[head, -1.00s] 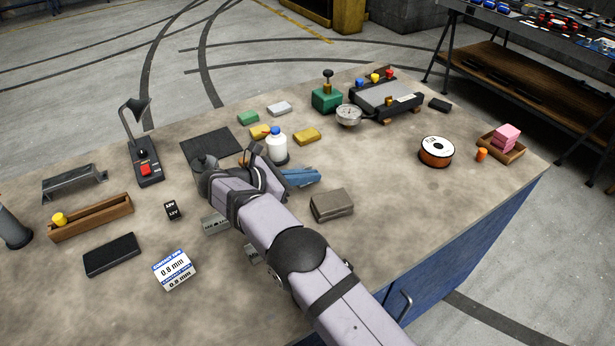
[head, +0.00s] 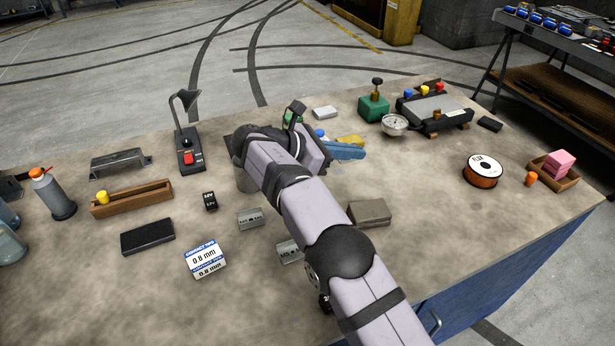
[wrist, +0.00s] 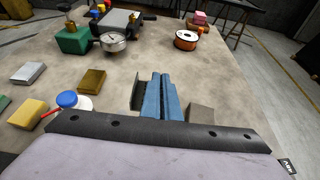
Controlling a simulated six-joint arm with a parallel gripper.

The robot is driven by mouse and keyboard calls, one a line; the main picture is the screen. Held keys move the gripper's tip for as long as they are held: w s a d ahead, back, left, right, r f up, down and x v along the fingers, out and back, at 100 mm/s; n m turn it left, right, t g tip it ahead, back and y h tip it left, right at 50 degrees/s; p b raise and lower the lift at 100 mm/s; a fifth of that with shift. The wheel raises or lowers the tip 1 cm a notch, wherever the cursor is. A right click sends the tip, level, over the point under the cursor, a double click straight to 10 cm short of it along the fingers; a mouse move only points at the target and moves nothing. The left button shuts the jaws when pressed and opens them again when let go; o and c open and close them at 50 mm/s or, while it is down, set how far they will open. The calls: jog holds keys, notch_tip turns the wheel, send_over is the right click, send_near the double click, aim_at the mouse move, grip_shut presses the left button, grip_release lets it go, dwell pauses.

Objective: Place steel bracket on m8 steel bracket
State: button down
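Two small grey metal pieces with printed labels lie on the table in the head view. One metal piece (head: 250,218) is left of my forearm; the other metal piece (head: 289,250) is partly covered by it. Their labels are too small to read, so I cannot tell which is the M8 steel bracket. A longer grey channel-shaped bracket (head: 120,164) stands at the back left. My gripper (head: 347,151) has blue fingers, which lie close together in the wrist view (wrist: 160,92). I see nothing between them. A dark patch beside them is unclear.
A white bottle with a blue cap (wrist: 70,102) and yellow blocks (wrist: 26,112) are left of the fingers in the wrist view. A grey-brown box (head: 369,213) is right of my forearm. A wooden tray (head: 130,203) and lamp (head: 188,140) stand left. The front-left table is open.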

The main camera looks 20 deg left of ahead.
jog(key=shift+s+a+r, duration=0.1)
jog(key=shift+s+a, duration=0.05)
jog(key=shift+a, duration=0.15)
jog(key=s+a+r+n+t+y+p, duration=0.3)
jog(key=s+a+r+n+y, duration=0.2)
jog(key=s+a+r, duration=0.9)
jog(key=n+t+y, duration=0.1)
jog(key=n+y, duration=0.3)
jog(key=y, duration=0.1)
send_over(257, 223)
jog(key=shift+f, duration=5.7)
jog(key=shift+w+a+f+p, duration=0.15)
jog(key=shift+f+p, duration=0.5)
jog(key=shift+f, duration=1.75)
jog(key=shift+w+f+p, duration=0.15)
jog(key=shift+f+p, duration=0.45)
jog(key=shift+f, duration=1.95)
jog(key=shift+f, duration=0.1)
